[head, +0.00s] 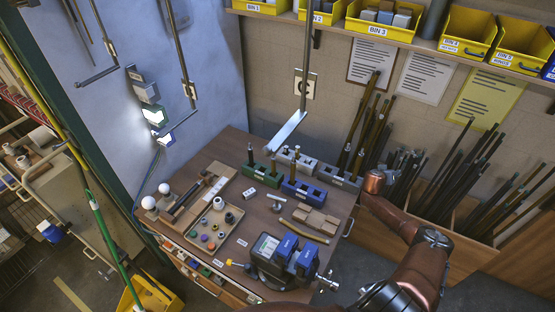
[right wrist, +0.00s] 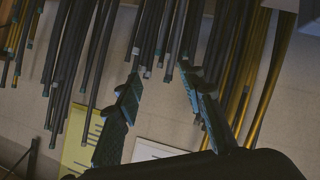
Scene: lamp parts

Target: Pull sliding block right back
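No block is clearly marked as the right sliding block, so I cannot tell which one it is. A dark vise-like fixture (head: 268,262) at the table's front edge carries two blue-faced blocks, a left one (head: 286,244) and a right one (head: 307,256). A silver screw rod sticks out at its right. My right gripper (right wrist: 158,80) is open and empty in the right wrist view, facing rods and wall papers, away from the fixture. In the head view my right arm shows at the right, but its fingers cannot be made out. My left gripper is not in view.
The wooden table (head: 237,262) holds a parts tray (head: 213,222), a green block (head: 254,171), a blue holder (head: 303,191) and a wooden block (head: 317,221). Rods (head: 470,180) stand in bins at right. A lamp arm (head: 288,130) hangs above the table's back.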

